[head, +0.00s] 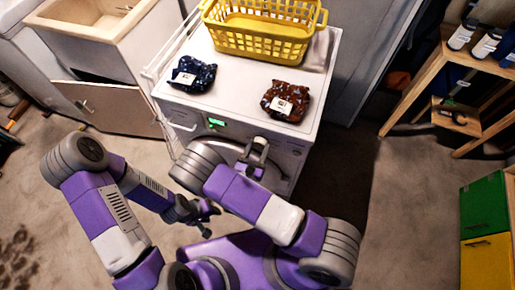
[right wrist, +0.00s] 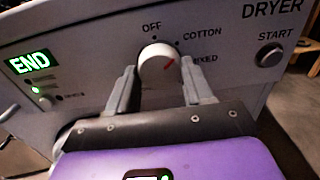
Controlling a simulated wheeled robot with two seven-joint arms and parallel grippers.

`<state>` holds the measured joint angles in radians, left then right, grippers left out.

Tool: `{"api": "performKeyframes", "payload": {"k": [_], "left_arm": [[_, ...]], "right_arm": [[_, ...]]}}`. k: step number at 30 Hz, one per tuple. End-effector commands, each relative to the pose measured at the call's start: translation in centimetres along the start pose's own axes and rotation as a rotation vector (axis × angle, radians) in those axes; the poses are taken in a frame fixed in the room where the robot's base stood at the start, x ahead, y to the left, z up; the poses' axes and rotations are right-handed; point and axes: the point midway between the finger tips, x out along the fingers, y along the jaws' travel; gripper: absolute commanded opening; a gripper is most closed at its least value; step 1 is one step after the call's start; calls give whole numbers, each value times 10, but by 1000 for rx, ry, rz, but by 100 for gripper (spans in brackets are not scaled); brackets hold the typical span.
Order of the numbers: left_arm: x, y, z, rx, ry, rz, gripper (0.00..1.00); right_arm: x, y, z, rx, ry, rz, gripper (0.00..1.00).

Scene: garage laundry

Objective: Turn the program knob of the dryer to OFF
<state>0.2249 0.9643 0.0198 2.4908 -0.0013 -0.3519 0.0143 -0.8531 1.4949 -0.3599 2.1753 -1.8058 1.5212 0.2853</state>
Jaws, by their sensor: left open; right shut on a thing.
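The white dryer (head: 232,88) stands ahead in the head view. Its round white program knob (right wrist: 156,62) shows in the right wrist view, with a red mark pointing up and right, towards the MIXED and COTTON side. OFF is printed above the knob. My right gripper (right wrist: 158,76) has one finger on each side of the knob and is shut on it. My left gripper (head: 205,218) is open and empty, low in front of the dryer.
The dryer's display (right wrist: 28,62) reads END; a START button (right wrist: 269,55) sits right of the knob. A yellow basket (head: 262,45), a blue bundle (head: 192,75) and a brown bundle (head: 285,100) rest on top.

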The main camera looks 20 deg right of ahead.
Motion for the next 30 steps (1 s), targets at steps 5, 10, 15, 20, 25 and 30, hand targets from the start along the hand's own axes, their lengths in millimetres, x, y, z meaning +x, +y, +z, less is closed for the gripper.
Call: {"api": "performKeyframes", "payload": {"k": [5,10,15,20,25,30], "left_arm": [[0,0,0,0,0,0,43],[-2,1,0,0,0,0,43],[-6,2,0,0,0,0,43],[-11,4,0,0,0,0,43],[-18,7,1,0,0,0,43],[-23,9,1,0,0,0,43]], "right_arm": [[0,0,0,-3,0,0,21],[0,0,0,-33,0,0,21],[0,0,1,-116,1,1,21],[0,0,1,-240,0,2,21],[0,-1,2,-394,-1,1,21],[0,-1,1,-546,0,2,21]]}}
